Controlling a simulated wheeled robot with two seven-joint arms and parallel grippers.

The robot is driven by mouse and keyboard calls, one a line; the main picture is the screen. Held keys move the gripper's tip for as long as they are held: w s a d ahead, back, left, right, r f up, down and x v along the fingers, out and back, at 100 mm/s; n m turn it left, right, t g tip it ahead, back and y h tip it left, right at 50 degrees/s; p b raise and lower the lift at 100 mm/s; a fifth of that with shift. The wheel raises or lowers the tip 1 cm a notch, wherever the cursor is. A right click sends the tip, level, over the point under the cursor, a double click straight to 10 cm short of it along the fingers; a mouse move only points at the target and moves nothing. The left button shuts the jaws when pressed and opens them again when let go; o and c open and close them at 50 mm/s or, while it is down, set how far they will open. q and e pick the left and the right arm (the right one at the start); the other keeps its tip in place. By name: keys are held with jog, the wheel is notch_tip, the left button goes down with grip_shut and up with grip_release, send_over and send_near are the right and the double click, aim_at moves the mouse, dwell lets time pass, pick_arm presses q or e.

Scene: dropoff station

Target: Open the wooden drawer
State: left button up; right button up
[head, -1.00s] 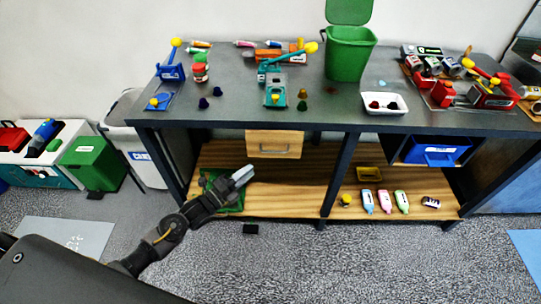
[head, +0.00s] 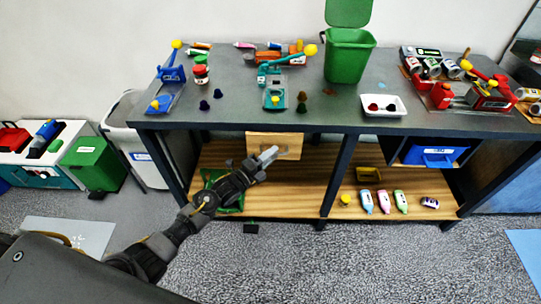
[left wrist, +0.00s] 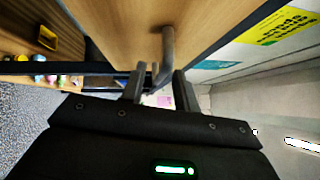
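The wooden drawer (head: 258,139) hangs under the tabletop at its left part and looks closed. Its light wood front also fills the top of the left wrist view (left wrist: 125,25). Its grey bar handle (left wrist: 167,48) shows there; in the head view my gripper partly covers it. My left gripper (head: 271,154) is right in front of the drawer. In the left wrist view its two fingers (left wrist: 157,88) are apart, with the near part of the handle between them. Whether they touch it I cannot tell. My right gripper is not in view.
The dark tabletop (head: 225,112) is above the drawer and holds dispensers, cans and a green bin (head: 349,58). A wooden lower shelf (head: 290,203) carries several small bottles at right. A dark table leg (head: 337,178) stands right of the drawer.

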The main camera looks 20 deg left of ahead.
pick_arm(q)
jog(key=shift+c, duration=0.4)
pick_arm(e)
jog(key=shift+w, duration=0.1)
pick_arm(q)
grip_shut()
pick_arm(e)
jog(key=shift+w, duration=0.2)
pick_arm(q)
jog(key=shift+s, duration=0.1)
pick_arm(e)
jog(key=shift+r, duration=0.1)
pick_arm(q)
jog(key=s+d+p, duration=0.3)
jog(key=s, duration=0.9)
jog(key=s+d+p, duration=0.3)
jog(key=s+p, duration=0.1)
jog(key=s, duration=0.8)
jog(key=shift+s, duration=0.15)
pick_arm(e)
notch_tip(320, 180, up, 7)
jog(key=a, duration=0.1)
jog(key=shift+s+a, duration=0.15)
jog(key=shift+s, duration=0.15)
pick_arm(q)
jog(key=shift+d, duration=0.1)
jog(key=shift+o, duration=0.4)
grip_release()
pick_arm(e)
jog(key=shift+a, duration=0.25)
